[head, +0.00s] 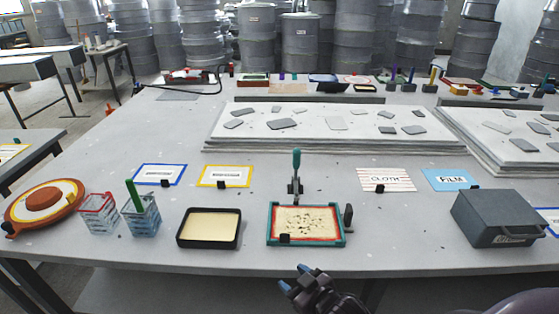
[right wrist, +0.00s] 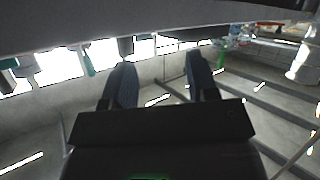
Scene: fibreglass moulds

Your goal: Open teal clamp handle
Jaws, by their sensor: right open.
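The teal clamp handle (head: 296,163) stands upright on a dark clamp at the back edge of a teal-framed mould (head: 306,242). The mould has a red inner border and a pale, speckled face. My right gripper (head: 297,277) is in front of the table's front edge, below the mould in the head view and apart from the handle. Its two blue-tipped fingers are spread and empty, as the right wrist view (right wrist: 160,78) also shows. My left gripper is not in view.
A dark block (head: 348,216) stands at the mould's right side. A black tray (head: 209,248) is to its left, a grey box (head: 497,218) to its right. Wire baskets (head: 141,218) and an orange round mould (head: 45,203) are farther left. White slabs (head: 320,143) lie behind.

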